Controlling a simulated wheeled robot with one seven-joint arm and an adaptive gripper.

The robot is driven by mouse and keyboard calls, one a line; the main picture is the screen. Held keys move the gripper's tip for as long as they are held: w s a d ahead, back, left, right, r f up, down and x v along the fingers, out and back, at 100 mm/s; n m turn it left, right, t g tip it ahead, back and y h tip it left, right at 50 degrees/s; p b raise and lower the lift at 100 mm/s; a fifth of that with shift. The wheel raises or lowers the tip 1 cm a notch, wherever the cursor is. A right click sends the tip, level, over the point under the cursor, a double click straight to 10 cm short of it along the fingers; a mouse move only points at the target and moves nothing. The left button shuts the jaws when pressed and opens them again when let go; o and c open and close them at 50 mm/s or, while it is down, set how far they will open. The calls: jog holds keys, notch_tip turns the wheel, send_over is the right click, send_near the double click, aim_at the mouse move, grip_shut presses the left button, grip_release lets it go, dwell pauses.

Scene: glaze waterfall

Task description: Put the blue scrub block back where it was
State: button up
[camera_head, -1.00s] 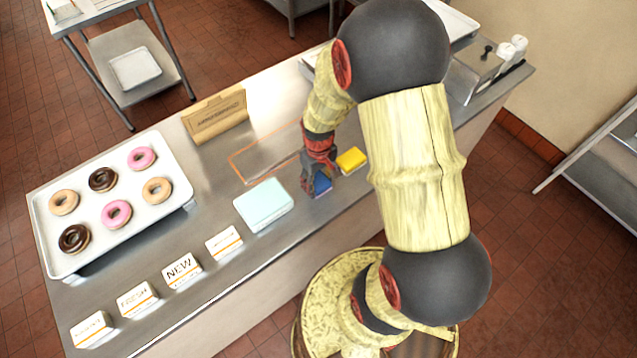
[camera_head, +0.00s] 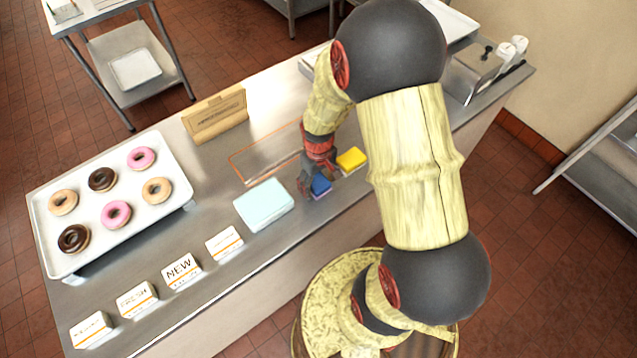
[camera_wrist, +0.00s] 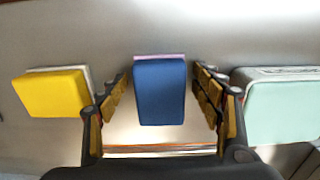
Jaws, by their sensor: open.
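The blue scrub block (camera_head: 321,184) lies on the steel counter, between the pale blue box and the yellow block. In the wrist view the blue block (camera_wrist: 160,92) sits between the two fingers, with a gap on each side and a thin pinkish edge along its far side. My gripper (camera_head: 308,182) is open and low over the counter at the block; its fingers also show in the wrist view (camera_wrist: 160,105). The arm and fingers hide part of the block in the head view. An orange rectangular outline (camera_head: 234,163) is marked on the counter behind the gripper.
A yellow block (camera_head: 351,158) lies to the right of the gripper and a pale blue box (camera_head: 264,205) to its left. A donut tray (camera_head: 85,220), several small signs (camera_head: 181,271) and a brown paper bag (camera_head: 215,115) stand further left. The outlined area looks largely clear.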

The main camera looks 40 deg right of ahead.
jog(key=shift+r, duration=0.15)
notch_tip(320, 180, up, 12)
jog(key=p, duration=0.2)
notch_tip(320, 180, up, 15)
jog(key=t, duration=0.3)
send_over(318, 182)
jog(key=s+a, duration=0.3)
jog(key=a, duration=0.3)
jog(key=s+a+r+t, duration=0.2)
jog(key=s+a+r, duration=0.4)
jog(key=s+r, duration=0.2)
jog(key=shift+s+r+t, duration=0.25)
jog(key=shift+r+t, duration=0.05)
jog(key=shift+r, duration=0.05)
notch_tip(318, 182, down, 10)
jog(key=b, duration=1)
